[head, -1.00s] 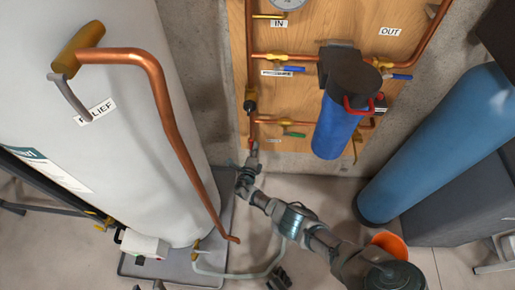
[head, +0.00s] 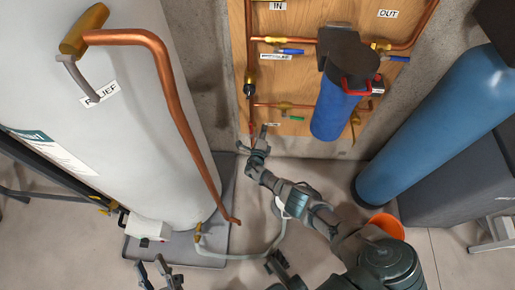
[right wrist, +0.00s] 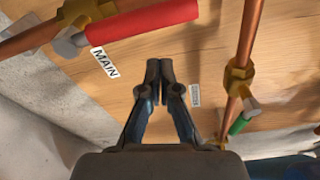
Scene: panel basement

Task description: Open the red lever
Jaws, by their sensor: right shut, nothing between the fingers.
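The red lever (right wrist: 140,24) shows at the top left of the right wrist view, on a brass valve beside the MAIN label (right wrist: 104,63). In the head view the red lever is too small and covered to make out clearly. My right gripper (right wrist: 159,66) is shut and empty, its fingertips together in front of the wooden board, below and right of the lever and apart from it in the picture. In the head view my right gripper (head: 254,141) is at the board's lower left. My left gripper (head: 151,268) is open and empty at the bottom edge.
A green-handled valve (right wrist: 241,122) sits on a copper pipe right of my right gripper. A blue filter housing (head: 338,112) hangs on the board (head: 300,75). The white tank (head: 105,110) with its copper pipe stands left; a blue cylinder (head: 430,130) and an orange bucket (head: 386,226) stand right.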

